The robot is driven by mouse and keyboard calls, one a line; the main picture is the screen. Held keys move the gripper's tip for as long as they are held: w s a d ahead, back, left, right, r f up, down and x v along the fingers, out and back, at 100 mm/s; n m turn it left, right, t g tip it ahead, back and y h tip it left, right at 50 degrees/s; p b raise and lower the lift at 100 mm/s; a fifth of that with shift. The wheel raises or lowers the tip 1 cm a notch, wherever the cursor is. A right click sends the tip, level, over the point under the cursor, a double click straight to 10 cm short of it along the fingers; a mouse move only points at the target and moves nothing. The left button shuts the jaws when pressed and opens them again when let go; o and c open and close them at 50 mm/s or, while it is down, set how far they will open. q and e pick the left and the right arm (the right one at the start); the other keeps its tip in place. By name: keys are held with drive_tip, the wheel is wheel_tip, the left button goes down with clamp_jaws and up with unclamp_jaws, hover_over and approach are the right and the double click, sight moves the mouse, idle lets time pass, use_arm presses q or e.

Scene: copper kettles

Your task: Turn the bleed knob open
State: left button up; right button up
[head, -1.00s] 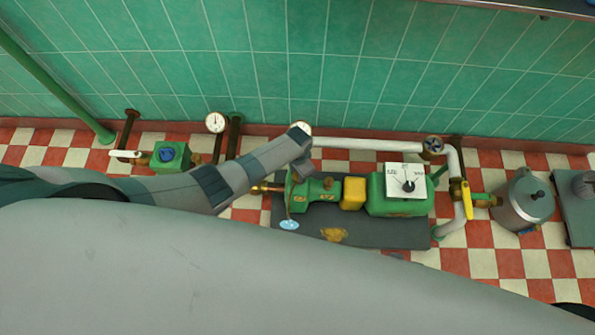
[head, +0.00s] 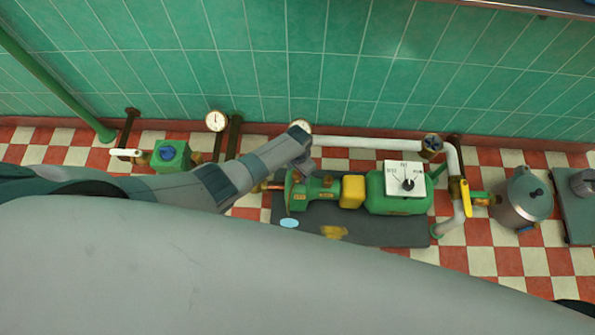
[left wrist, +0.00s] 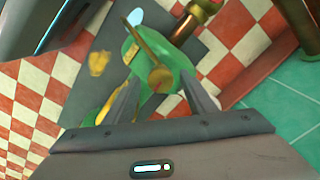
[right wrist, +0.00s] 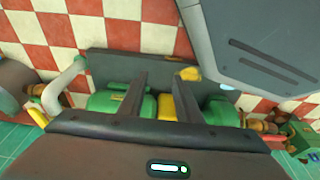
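The green pump (head: 312,190) with brass fittings stands on a dark plate (head: 385,232). In the left wrist view, a round brass knob (left wrist: 160,78) with a long brass bar lies on the green pump body, just beyond and between my fingertips. It looks like the bleed knob; contact cannot be told. My left gripper (left wrist: 161,88) has its fingers apart with nothing clasped. In the head view, my left gripper (head: 303,165) is over the pump's left end and hides part of it. My right gripper (right wrist: 172,80) is open and empty, with the pump below it.
A yellow coupling (head: 352,192) and a green box with a white dial (head: 406,177) stand right of the pump. A pale blue puddle (head: 289,223) lies on the plate. A white pipe (head: 370,143), yellow-handled valve (head: 466,197) and metal kettle (head: 524,200) are farther right.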

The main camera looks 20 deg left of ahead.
sight(298, 173)
use_arm(q)
drive_tip(key=shift+r, duration=0.15)
drive_tip(key=shift+r, duration=0.15)
drive_tip(key=shift+r+p, duration=0.25)
drive_tip(key=shift+p, duration=0.05)
wheel_tip(298, 173, up, 2)
drive_tip(key=shift+r+p, duration=0.25)
drive_tip(key=shift+p, duration=0.35)
wheel_tip(298, 173, up, 14)
drive_tip(key=p, duration=0.3)
use_arm(e)
drive_tip(key=shift+w+a+f+t+y, duration=0.15)
drive_tip(key=shift+w+a+f+t, duration=0.2)
drive_tip(key=shift+a+f+t, duration=0.25)
drive_tip(key=shift+w+a+f+t+y, duration=0.15)
drive_tip(key=shift+w+a+f+t, duration=0.2)
drive_tip(key=shift+a+f+t, duration=0.2)
use_arm(q)
drive_tip(key=shift+f, duration=0.1)
drive_tip(key=shift+f, duration=0.1)
